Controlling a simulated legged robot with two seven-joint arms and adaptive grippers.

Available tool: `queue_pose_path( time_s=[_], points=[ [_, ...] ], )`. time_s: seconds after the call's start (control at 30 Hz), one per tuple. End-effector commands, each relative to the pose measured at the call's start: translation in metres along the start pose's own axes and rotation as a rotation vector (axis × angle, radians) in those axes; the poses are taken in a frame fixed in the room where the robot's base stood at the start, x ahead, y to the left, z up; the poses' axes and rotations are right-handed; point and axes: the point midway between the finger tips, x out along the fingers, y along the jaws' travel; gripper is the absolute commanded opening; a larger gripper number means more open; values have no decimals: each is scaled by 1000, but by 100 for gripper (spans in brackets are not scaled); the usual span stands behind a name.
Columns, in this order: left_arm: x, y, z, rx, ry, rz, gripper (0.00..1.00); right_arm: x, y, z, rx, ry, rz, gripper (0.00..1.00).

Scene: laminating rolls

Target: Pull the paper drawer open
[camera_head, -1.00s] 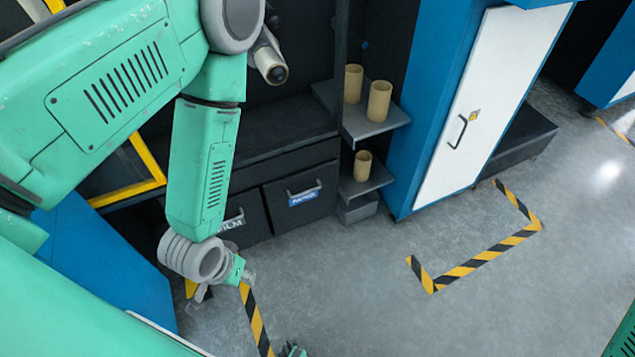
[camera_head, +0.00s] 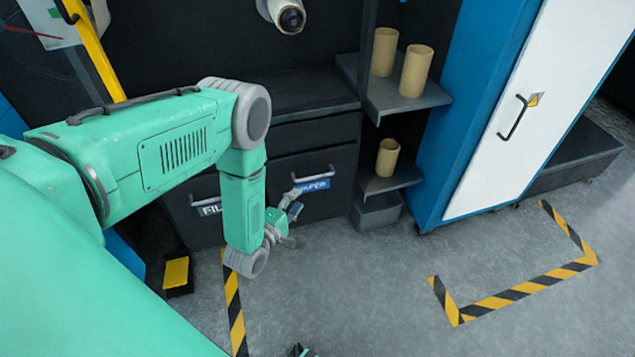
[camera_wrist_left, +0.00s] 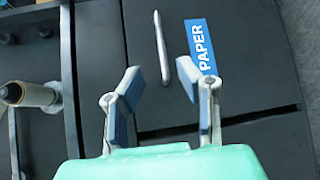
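The paper drawer (camera_head: 325,206) is a dark front with a blue label and a pale bar handle (camera_head: 312,176). It looks closed, flush with the cabinet. In the left wrist view the handle (camera_wrist_left: 159,45) and the PAPER label (camera_wrist_left: 201,48) show clearly. My left gripper (camera_head: 295,212) is in front of the drawer, partly over its left side. In the left wrist view its two fingers (camera_wrist_left: 162,80) are spread, and the handle appears in the gap between and beyond them. No contact shows. A small green and dark piece, probably my right gripper (camera_head: 300,350), shows at the bottom edge.
The film drawer (camera_head: 185,210) is left of the paper drawer, partly behind my arm. Shelves with cardboard cores (camera_head: 416,72) stand to the right, then a blue cabinet with a white door (camera_head: 540,80). Striped tape (camera_head: 515,291) marks open floor. A yellow pedal (camera_head: 177,272) is at left.

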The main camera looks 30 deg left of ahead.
Motion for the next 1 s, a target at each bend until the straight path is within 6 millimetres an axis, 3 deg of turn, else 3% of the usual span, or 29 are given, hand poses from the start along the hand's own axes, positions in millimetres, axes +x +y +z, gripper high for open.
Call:
queue_pose_path(
  time_s=[0.3,0.5,0.7,1.0],
  points=[
    [68,-2,1,4,-2,3,31,29,0,2,0,0,0,0],
    [102,-2,1,5,-1,1,31,43,0,2,0,0,0,0],
    [119,-1,0,4,0,-2,31,49,0,3,0,0,0,0],
    [121,0,0,3,0,-3,31,49,0,3,0,0,0,0]
  ],
)
